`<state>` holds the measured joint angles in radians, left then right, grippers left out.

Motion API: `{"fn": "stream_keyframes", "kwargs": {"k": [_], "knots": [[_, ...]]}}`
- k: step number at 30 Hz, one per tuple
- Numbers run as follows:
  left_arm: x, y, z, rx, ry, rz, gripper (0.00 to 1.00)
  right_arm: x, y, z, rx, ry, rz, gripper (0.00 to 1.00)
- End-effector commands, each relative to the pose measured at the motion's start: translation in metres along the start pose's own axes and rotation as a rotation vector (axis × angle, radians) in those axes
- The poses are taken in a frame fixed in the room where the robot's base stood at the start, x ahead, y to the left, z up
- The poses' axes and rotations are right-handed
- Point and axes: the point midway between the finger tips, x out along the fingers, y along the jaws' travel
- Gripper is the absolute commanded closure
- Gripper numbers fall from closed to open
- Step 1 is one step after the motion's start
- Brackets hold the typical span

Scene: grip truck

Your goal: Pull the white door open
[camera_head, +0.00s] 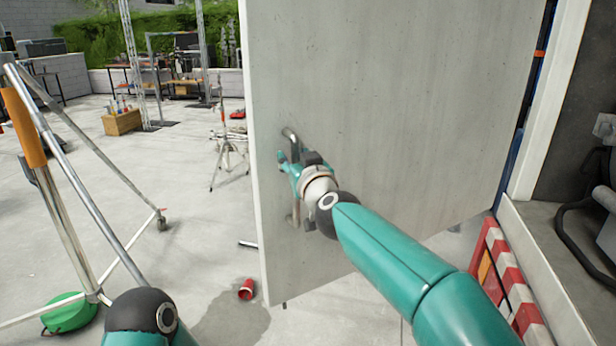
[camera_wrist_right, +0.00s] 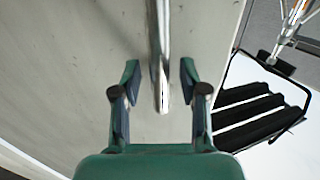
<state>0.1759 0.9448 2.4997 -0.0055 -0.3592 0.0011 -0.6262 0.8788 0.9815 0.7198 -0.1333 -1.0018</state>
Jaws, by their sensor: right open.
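The white door (camera_head: 390,90) stands upright in the middle of the head view, its left edge free and open floor visible to its left. A metal bar handle (camera_head: 290,140) is on the door near that edge. It also shows in the right wrist view (camera_wrist_right: 160,55), running down between the fingers. My right gripper (camera_head: 287,165) is at the handle. In the right wrist view (camera_wrist_right: 158,85) its two fingers are open, one on each side of the bar, with gaps to both. My left arm shows at the lower left, but its gripper is out of view.
A red and white striped barrier (camera_head: 505,280) stands at the lower right by the door. A red cup (camera_head: 246,290) lies on the floor left of the door. A metal frame with an orange sleeve (camera_head: 22,125) stands at far left. The floor between is mostly clear.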

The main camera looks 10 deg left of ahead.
Motion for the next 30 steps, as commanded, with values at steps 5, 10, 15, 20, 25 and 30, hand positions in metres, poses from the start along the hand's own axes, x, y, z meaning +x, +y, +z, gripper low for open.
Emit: {"fn": "stream_keyframes", "kwargs": {"k": [5, 10, 15, 20, 25, 30], "knots": [[0.000, 0.000, 0.000, 0.000, 0.000, 0.000, 1.00, -0.015, 0.001, -0.001, -0.002, 0.001, 0.000, 0.57], [0.000, 0.000, 0.000, 0.000, 0.000, 0.000, 1.00, -0.038, 0.000, -0.001, -0.001, 0.003, -0.005, 0.57], [0.000, 0.000, 0.000, 0.000, 0.000, 0.000, 1.00, -0.066, 0.000, -0.001, 0.001, 0.004, -0.006, 0.57], [0.000, 0.000, 0.000, 0.000, 0.000, 0.000, 1.00, -0.090, 0.000, 0.000, 0.001, 0.004, -0.006, 0.57], [0.000, 0.000, 0.000, 0.000, 0.000, 0.000, 1.00, -0.106, 0.000, 0.001, 0.000, 0.004, -0.005, 0.57], [0.000, 0.000, 0.000, 0.000, 0.000, 0.000, 1.00, -0.112, 0.000, 0.002, 0.001, 0.004, -0.005, 0.57]]}}
